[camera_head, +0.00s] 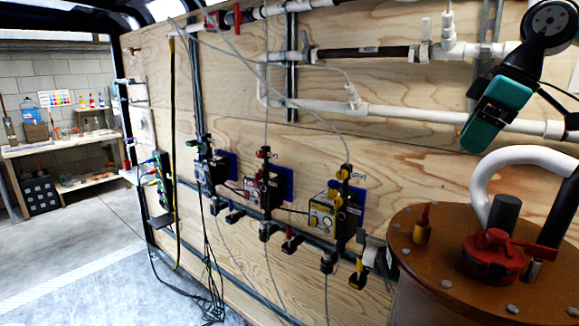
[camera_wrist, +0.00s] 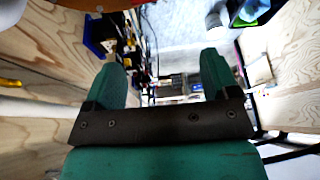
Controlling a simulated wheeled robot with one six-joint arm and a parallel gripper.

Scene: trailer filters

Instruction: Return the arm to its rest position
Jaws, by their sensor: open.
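My gripper (camera_wrist: 163,72) shows in the wrist view with its two teal fingers wide apart and nothing between them. In the head view my teal gripper (camera_head: 480,132) is at the upper right, raised in front of the plywood wall. It points down and to the left. It hangs above the brown round lid (camera_head: 405,240) of a tank and appears clear of it. The black wrist joint is above it, and the rest of the arm is mostly out of the picture.
White pipes (camera_head: 400,115) run along the plywood wall (camera_head: 390,155) behind my gripper. A red valve (camera_head: 492,255) and a curved white pipe (camera_head: 515,155) stand on the lid. Several small pumps (camera_head: 322,214) with hoses line the wall. Open floor (camera_head: 70,255) lies at the left, before a workbench (camera_head: 60,145).

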